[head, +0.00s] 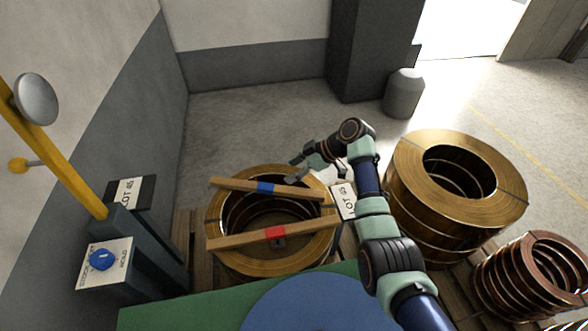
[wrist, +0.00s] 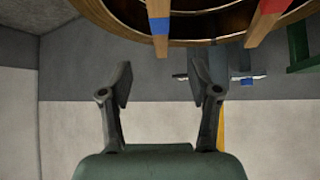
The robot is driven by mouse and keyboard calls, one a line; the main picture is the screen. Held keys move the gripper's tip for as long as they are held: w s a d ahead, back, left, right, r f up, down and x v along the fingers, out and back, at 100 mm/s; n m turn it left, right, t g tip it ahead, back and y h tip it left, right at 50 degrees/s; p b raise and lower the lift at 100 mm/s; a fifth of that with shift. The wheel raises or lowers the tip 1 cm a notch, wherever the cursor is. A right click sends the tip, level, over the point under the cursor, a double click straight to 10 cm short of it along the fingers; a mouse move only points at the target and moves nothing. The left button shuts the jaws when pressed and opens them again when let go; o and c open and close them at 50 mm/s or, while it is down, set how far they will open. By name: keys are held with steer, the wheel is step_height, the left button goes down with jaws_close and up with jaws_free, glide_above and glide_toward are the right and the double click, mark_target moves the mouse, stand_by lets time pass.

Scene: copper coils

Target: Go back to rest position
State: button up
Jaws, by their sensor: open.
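My gripper (head: 297,170) is open and empty in the head view, above the far right edge of the nearer copper coil (head: 218,236). In the wrist view its two fingers (wrist: 160,88) stand apart with nothing between them. A wooden bar with a blue band (head: 230,186) and one with a red band (head: 300,232) lie across the top of that coil. Both bars also show at the top of the wrist view, with the blue band (wrist: 159,25) and the red band (wrist: 272,6). My gripper appears apart from both bars.
A larger coil (head: 487,205) stands right of my arm, with a small coil stack (head: 527,280) at lower right. A "LOT" card (head: 344,200) is beside the nearer coil. A yellow post (head: 60,150) and a blue-knobbed box (head: 103,262) stand left. Floor behind the coil is clear.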

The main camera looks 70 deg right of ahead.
stand_by(0.4)
steer(key=w+a+r+h+p, duration=0.1)
steer(key=w+a+r+p, duration=0.3)
steer(key=w+a, duration=0.45)
steer(key=w+a+r+p, duration=0.35)
steer(key=w+a, duration=0.25)
steer(key=a, duration=0.6)
steer(key=s+a+r+t+p, duration=0.1)
steer(key=a+r+p, duration=0.5)
steer(key=a, duration=0.7)
steer(key=s+a+r+t+p, duration=0.1)
steer(key=a+r+p, duration=0.2)
steer(key=a+r, duration=0.85)
steer(key=s+a+r+m+t+p, duration=0.1)
steer(key=s+a+r+t+p, duration=0.25)
steer(key=a, duration=0.55)
step_height(320, 180, up, 38)
steer(key=s+g+p, duration=0.1)
steer(key=p, duration=3.6)
steer(key=shift+s+d+m+g, duration=0.25)
steer(key=shift+s+m+g, duration=0.05)
steer(key=shift+g, duration=0.05)
